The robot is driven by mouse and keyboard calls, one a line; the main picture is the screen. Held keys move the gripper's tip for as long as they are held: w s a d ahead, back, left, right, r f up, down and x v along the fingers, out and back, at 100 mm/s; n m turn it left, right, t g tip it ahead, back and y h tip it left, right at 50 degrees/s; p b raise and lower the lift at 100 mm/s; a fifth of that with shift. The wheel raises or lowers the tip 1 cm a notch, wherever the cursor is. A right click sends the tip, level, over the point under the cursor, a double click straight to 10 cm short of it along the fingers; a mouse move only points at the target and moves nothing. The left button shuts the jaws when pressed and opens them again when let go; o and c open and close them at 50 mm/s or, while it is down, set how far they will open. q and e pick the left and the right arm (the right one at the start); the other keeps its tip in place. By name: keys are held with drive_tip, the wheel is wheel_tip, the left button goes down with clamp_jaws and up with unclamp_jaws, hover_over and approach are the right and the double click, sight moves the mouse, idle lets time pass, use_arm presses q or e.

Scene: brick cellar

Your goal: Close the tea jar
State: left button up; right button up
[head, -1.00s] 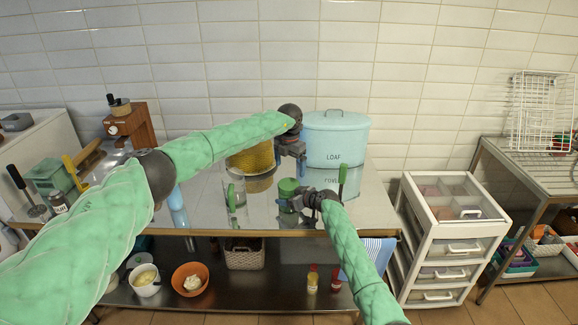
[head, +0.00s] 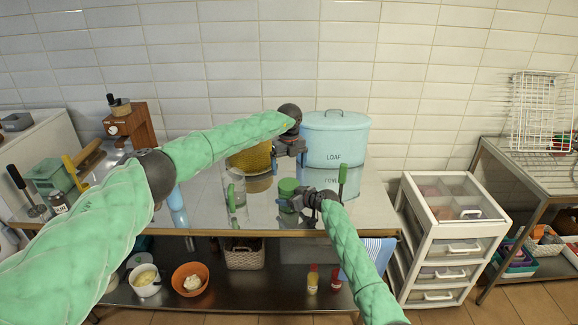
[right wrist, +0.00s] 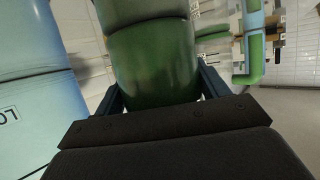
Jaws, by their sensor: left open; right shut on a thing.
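A green cylindrical jar (head: 287,187), which I take to be the tea jar, stands on the metal table in the head view. My right gripper (head: 297,201) is shut around it from the right. In the right wrist view the dark green jar (right wrist: 155,60) sits between the fingers, with a seam across it near the top. I cannot tell whether its lid is fully seated. My left gripper (head: 289,158) is open and empty, above and behind the jar, in front of the bread bin. No separate loose lid can be made out.
A light blue bread bin (head: 335,140) marked LOAF stands behind. A glass vessel with a green handle (head: 232,196) is left of the jar, and a yellow woven container (head: 248,160) is behind it. A white drawer unit (head: 450,240) stands right of the table.

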sight(289, 184)
idle(0.3)
use_arm(q)
drive_tip(key=shift+f, duration=4)
drive_tip(key=c, duration=1)
drive_tip(key=shift+m, duration=1.7)
drive_tip(key=o, duration=1.1)
